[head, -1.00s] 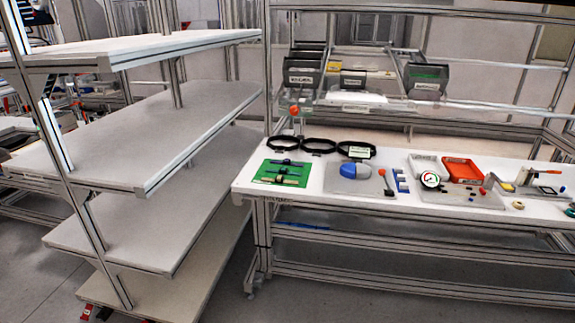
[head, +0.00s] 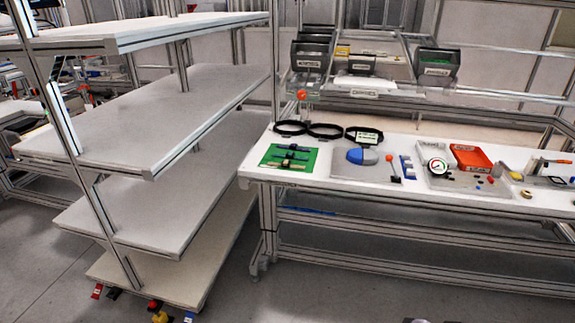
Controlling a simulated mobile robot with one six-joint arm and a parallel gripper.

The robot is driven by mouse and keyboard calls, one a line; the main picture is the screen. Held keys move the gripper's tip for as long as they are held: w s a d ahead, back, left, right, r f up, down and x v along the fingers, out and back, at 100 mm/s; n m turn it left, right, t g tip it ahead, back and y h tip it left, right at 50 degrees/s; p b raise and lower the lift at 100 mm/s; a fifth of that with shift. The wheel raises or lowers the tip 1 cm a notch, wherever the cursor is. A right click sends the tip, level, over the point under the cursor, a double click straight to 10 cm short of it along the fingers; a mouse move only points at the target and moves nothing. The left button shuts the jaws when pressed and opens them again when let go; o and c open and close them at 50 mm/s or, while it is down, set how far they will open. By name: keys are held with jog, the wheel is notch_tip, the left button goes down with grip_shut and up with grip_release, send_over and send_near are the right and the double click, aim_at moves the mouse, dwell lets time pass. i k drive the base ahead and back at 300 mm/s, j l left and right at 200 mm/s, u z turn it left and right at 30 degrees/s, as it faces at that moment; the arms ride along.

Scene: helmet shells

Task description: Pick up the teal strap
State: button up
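A green mat (head: 278,163) lies at the left end of the white workbench (head: 325,171). Several small dark straps or strips (head: 290,156) lie across it. They look dark blue to black and are too small to tell which one, if any, is the teal strap. My gripper is not in view.
Black rings (head: 291,128) lie behind the mat. A blue-and-grey shell (head: 362,156), a red-knobbed tool (head: 390,165), a dial gauge (head: 437,165) and a red tray (head: 470,157) are to its right. A tall shelf rack (head: 150,110) with empty-looking boards stands close on the left.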

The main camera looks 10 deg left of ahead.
aim_at(290, 156)
jog(key=i+j+z, duration=0.1)
jog(key=i+j, duration=0.35)
jog(key=i+j+z, duration=0.1)
jog(key=i+j, duration=0.35)
jog(key=i+j+z, duration=0.1)
jog(key=i+j, duration=0.45)
jog(key=i+j+z, duration=0.15)
jog(key=i+j, duration=0.3)
jog(key=i+j+z, duration=0.1)
jog(key=i+j, duration=0.35)
jog(key=j, duration=0.25)
